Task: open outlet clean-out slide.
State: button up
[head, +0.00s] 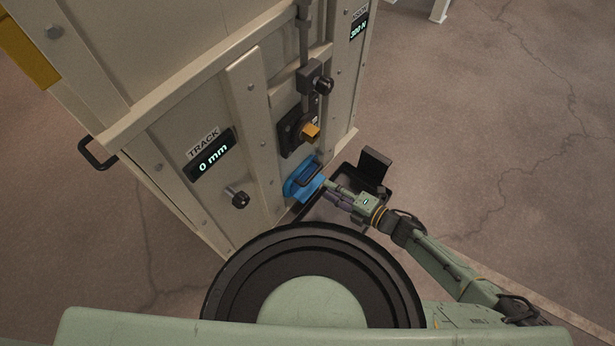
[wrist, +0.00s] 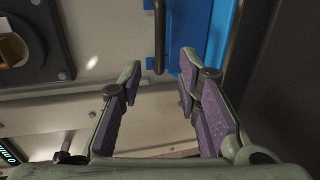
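A blue slide plate (head: 297,187) with a dark bar handle (head: 312,174) sits low on the beige tank's front panel. I take it to be the outlet clean-out slide. My gripper (head: 326,184) is right in front of it, at its right side in the head view. In the wrist view the blue plate (wrist: 191,30) is at the top, with the dark handle (wrist: 159,36) along its left edge. My gripper (wrist: 161,70) is open and empty there. The handle's lower end appears between the two fingertips; I cannot tell whether it is touched or how deep it sits.
Above the slide are a black plate with an orange knob (head: 311,131) and a black-knobbed clamp (head: 322,86). A display (head: 212,160) reads TRACK 0 mm. Another black knob (head: 237,197) is lower left. A dark open tray (head: 373,168) stands close on the right of my gripper.

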aim_at(310, 177)
jog(key=b+x, duration=0.1)
jog(key=x, duration=0.7)
jog(key=shift+w+a+f, duration=0.1)
jog(key=shift+w+a, duration=0.05)
jog(key=shift+a, duration=0.05)
jog(key=shift+c, duration=0.5)
grip_shut()
